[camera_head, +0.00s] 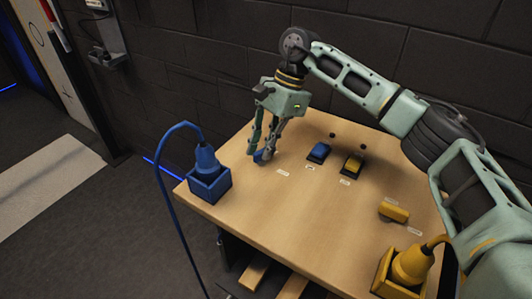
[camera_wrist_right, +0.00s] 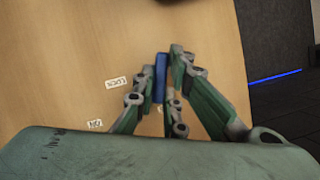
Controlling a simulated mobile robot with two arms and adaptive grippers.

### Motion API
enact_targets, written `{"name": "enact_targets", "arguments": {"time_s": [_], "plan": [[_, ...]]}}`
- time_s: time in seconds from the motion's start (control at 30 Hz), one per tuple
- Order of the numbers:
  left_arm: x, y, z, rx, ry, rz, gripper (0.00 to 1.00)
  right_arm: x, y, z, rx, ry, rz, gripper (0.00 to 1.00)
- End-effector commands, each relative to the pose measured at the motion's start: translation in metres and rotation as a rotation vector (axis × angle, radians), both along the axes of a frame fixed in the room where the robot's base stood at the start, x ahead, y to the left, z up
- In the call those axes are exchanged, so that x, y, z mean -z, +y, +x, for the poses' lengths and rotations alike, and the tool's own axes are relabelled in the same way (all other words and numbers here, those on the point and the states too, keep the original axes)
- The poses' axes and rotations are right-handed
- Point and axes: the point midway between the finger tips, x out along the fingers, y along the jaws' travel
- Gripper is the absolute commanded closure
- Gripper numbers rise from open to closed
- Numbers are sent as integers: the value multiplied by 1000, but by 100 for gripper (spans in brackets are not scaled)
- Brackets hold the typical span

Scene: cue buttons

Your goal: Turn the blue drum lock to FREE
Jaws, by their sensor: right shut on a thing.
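The blue drum lock (camera_head: 258,156) is near the far left part of the wooden table. My right gripper (camera_head: 262,153) points down at it with its fingers around it, hiding much of it. In the right wrist view, the lock's long blue handle (camera_wrist_right: 161,75) lies between the fingers of my right gripper (camera_wrist_right: 159,92), which is shut on it. The handle runs nearly straight up the picture. A white label reading LOCK (camera_wrist_right: 116,83) is left of the handle. Another label under the fingers is mostly hidden, so I cannot read it. My left gripper is not in view.
A blue button (camera_head: 319,151) and a yellow button (camera_head: 353,164) are right of my gripper. A yellow drum lock (camera_head: 394,212) is farther right. A blue plug (camera_head: 206,157) with a cable stands in a blue box (camera_head: 211,189); a yellow plug (camera_head: 411,266) is front right. The table's middle is clear.

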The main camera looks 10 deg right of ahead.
Motion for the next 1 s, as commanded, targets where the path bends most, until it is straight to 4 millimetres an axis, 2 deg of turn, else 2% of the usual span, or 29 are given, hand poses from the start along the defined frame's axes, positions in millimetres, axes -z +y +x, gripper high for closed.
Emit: {"name": "enact_targets", "arguments": {"time_s": [0.43,1.0], "plan": [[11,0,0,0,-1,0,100,-2,2,5,-292,-6,0,100],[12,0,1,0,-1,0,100,-3,2,5,-370,-8,1,100]]}}
